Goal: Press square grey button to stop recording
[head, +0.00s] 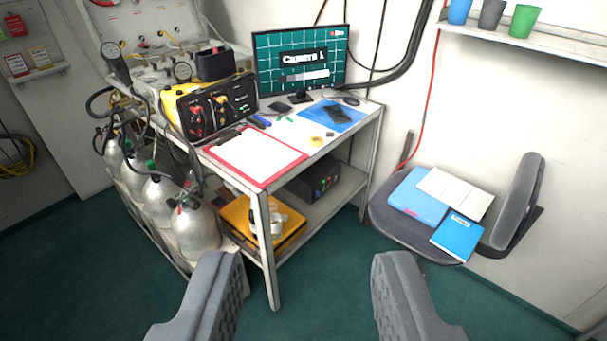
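My gripper (307,262) is open and empty at the bottom of the view, its two grey ridged fingers wide apart over the green floor in front of the table. I cannot make out a square grey button. A black box (316,179) with small dark details on its front sits on the table's lower shelf, beyond my gripper. A black panel with red and yellow controls (217,108), in a yellow case, stands on the tabletop at the left.
The white table (263,225) carries a red clipboard (256,157) near its front edge. A yellow case (262,222) lies on the lower shelf. Grey gas cylinders (195,230) stand at left. A chair (412,233) with blue folders is at right. Floor between my fingers is clear.

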